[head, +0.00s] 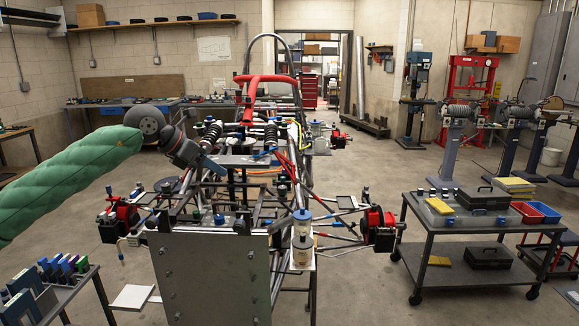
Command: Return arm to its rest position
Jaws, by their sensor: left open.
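My left arm comes in from the left in a green padded sleeve (70,185). Its grey and dark wrist leads to my left gripper (213,165), which is open and appears empty. The gripper is in front of the tube chassis (262,90), over its near left part in the picture. The gap between the fingers is small and hard to make out. My right arm and right gripper are out of view.
A flat grey plate (212,280) stands at the chassis's near end. A cart (470,247) with boxes and trays is at the right. A small rack table (75,290) is at the lower left. Floor is clear between the chassis and the cart.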

